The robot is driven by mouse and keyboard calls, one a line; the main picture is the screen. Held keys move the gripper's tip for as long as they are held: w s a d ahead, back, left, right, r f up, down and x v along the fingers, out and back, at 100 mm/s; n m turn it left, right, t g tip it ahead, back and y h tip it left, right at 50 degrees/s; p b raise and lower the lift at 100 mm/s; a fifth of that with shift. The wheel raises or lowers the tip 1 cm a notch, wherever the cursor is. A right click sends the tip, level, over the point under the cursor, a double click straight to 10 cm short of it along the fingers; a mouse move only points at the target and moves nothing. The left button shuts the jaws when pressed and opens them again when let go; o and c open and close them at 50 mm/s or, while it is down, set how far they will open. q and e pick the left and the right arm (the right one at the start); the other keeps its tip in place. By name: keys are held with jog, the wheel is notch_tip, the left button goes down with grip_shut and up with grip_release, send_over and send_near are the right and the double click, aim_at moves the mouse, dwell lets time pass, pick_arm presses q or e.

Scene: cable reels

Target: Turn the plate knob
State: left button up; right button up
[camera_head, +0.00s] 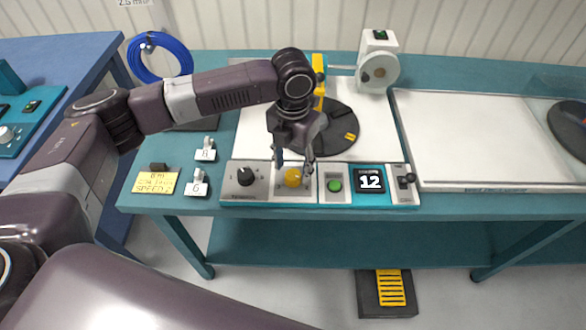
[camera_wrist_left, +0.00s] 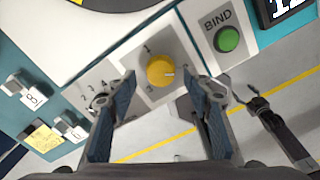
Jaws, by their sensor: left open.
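The yellow knob (camera_head: 292,178) sits on the grey control panel on the bench, and it shows from above in the wrist view (camera_wrist_left: 161,71) with small numbers around it. A black knob (camera_head: 245,176) is just left of it, with its own numbers. I cannot read a label saying which is the plate knob. My left gripper (camera_head: 294,167) points down at the yellow knob with its fingers apart. In the wrist view the open fingers (camera_wrist_left: 165,88) lie to either side below the knob, with no clear contact.
Right of the knob are a green button (camera_head: 334,185), a display reading 12 (camera_head: 370,180) and a black switch (camera_head: 405,181). A dark round plate (camera_head: 335,130) lies behind the panel. Labelled tags (camera_head: 196,188) and a yellow note (camera_head: 156,182) are left. A pedal (camera_head: 386,290) is on the floor.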

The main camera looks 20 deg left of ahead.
pick_arm(q)
jog(key=shift+f, duration=1.1)
jog(key=shift+c, duration=0.2)
